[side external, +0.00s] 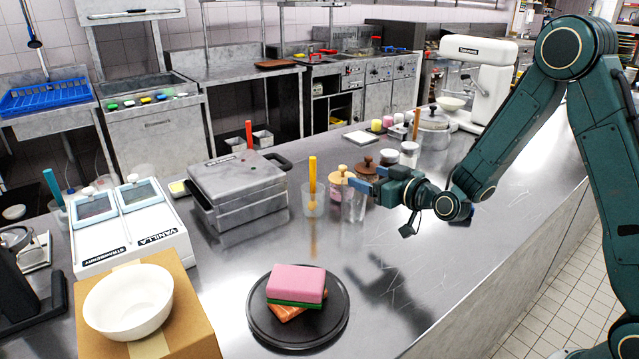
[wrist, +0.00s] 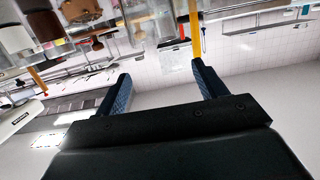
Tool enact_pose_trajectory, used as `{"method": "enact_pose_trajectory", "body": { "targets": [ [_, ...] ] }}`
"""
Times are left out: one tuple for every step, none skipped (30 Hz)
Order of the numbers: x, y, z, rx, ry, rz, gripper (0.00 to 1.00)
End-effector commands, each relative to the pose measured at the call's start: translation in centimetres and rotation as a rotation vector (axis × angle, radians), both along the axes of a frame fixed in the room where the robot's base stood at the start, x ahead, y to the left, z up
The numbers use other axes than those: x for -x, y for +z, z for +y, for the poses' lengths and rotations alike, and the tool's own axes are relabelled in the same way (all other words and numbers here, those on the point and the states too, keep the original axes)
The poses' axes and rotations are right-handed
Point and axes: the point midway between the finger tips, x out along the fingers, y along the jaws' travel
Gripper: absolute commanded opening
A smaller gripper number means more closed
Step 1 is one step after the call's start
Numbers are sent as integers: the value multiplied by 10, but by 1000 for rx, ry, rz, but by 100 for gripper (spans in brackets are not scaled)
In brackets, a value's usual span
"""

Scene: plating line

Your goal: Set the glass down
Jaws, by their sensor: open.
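A clear, empty-looking glass (side external: 353,208) stands upright on the steel counter (side external: 400,262) in the side external view. My gripper (side external: 368,180) is level with its upper part, at its right, with blue fingers reaching toward it. The fingers overlap the rim in this view, so I cannot tell whether they touch it. In the wrist view my gripper (wrist: 160,70) has its two fingers spread with nothing held between them. Clear glassware (wrist: 165,25) shows beyond the fingertips at the top of that view.
A glass holding a yellow-handled tool (side external: 312,200) stands close at the left. Jars with wooden lids (side external: 367,168) stand just behind. A grey press (side external: 238,190) is farther left. A black plate (side external: 258,325) with a pink sponge (side external: 296,283) lies in front. The counter at front right is clear.

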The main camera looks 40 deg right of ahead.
Motion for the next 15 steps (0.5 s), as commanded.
{"method": "enact_pose_trajectory", "body": {
  "targets": [
    [0,-13,-1,-3,-3,6,71],
    [1,-18,-2,-2,-5,6,71],
    [0,-23,-1,-2,-3,4,71],
    [0,-26,-1,-2,-2,3,71],
    [0,-29,-1,-2,-1,3,71],
    [0,-33,0,-2,0,3,71],
    [0,-35,0,-2,-1,1,71],
    [0,-37,-1,-1,-1,1,71],
    [0,-39,-1,-2,-2,1,71],
    [0,-40,-1,-1,-2,0,71],
    [0,-40,-1,0,-2,0,71],
    [0,-41,-1,0,-2,-1,71],
    [0,-41,-1,-1,-2,-1,71],
    [0,-41,-1,-1,-2,-1,71],
    [0,-41,-1,0,-2,-1,71]
  ]
}}
